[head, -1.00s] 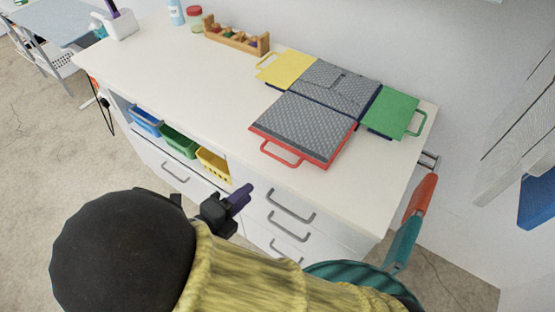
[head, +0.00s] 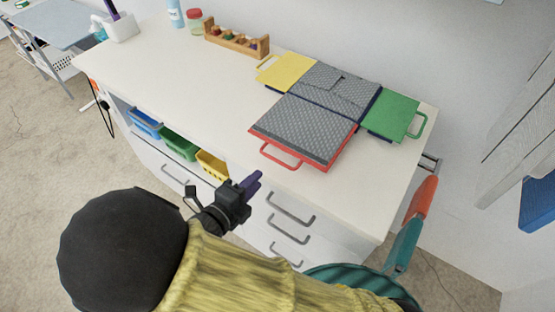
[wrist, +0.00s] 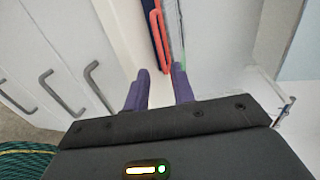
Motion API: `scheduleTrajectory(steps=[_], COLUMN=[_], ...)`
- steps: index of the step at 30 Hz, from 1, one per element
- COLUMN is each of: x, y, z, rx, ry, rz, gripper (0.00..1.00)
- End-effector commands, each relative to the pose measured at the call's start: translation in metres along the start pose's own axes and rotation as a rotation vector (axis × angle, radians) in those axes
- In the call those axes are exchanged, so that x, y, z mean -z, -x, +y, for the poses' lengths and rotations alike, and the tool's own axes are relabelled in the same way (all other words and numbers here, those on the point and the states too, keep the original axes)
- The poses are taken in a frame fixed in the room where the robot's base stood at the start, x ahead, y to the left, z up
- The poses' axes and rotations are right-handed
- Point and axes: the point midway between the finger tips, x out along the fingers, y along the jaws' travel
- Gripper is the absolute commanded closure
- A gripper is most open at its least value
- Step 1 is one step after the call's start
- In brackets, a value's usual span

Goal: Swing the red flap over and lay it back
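The red flap (head: 303,130) lies flat on the white counter, its grey dotted face up and its red edge toward the front. Its red loop handle (head: 281,155) points to the counter's front edge. Behind it is the grey dotted centre panel (head: 338,88), with a yellow flap (head: 286,70) to its left and a green flap (head: 392,114) to its right. My gripper (head: 257,182) is in front of the counter by the drawers, apart from the handle. In the wrist view my gripper (wrist: 160,83) has its two purple fingers apart with nothing between them; the red handle (wrist: 155,38) shows beyond them.
A wooden rack (head: 236,38) with small coloured items stands at the back, near a jar with a red lid (head: 195,20). Blue, green and yellow bins sit under the countertop (head: 180,90). Drawer handles (head: 291,207) stick out near my gripper. The counter's left part is mostly clear.

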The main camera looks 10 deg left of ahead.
Motion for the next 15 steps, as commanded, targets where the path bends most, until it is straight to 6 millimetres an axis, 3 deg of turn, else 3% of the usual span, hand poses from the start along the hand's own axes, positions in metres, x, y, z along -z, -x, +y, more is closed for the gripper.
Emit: scheduleTrajectory(steps=[15], x=[0.001], y=[-0.091], z=[0.001], rx=[0.001], ry=[0.001], rz=[0.003], gripper=[0.75])
